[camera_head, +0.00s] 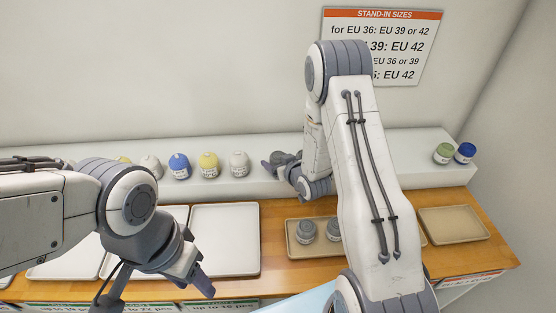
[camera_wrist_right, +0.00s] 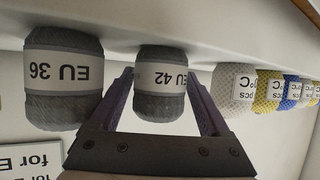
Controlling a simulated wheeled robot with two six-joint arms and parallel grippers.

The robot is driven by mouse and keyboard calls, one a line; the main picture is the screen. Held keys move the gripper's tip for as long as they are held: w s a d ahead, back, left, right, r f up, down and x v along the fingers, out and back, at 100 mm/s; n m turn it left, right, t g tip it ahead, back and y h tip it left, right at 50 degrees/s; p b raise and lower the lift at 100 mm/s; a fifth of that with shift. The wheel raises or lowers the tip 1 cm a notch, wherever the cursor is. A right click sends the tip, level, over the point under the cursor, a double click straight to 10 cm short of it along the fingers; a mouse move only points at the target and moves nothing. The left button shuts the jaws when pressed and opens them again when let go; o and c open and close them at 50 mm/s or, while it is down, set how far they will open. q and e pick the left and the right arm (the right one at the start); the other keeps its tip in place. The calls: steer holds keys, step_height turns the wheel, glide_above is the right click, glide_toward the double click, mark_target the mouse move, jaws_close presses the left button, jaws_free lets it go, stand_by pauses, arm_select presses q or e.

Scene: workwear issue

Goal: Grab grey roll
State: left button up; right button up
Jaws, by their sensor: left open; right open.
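In the right wrist view, which looks upside down, a dark grey roll labelled EU 42 (camera_wrist_right: 160,104) stands on the shelf between the two fingers of my right gripper (camera_wrist_right: 160,76). The fingers are open, one on each side; I cannot tell whether they touch it. Left of it is a larger-looking grey roll labelled EU 36 (camera_wrist_right: 63,98). In the head view my right gripper (camera_head: 279,168) is at the back shelf, partly hiding a grey roll (camera_head: 284,157). My left gripper (camera_head: 205,278) is open and empty over the counter's front left.
Two grey rolls (camera_head: 306,231) sit in a beige tray (camera_head: 291,244). Another beige tray (camera_head: 453,224) at the right is empty. White trays (camera_head: 225,240) stand left.

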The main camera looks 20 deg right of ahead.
steer(key=shift+x, duration=1)
steer(key=c, duration=1.1)
steer(key=shift+r, duration=0.1)
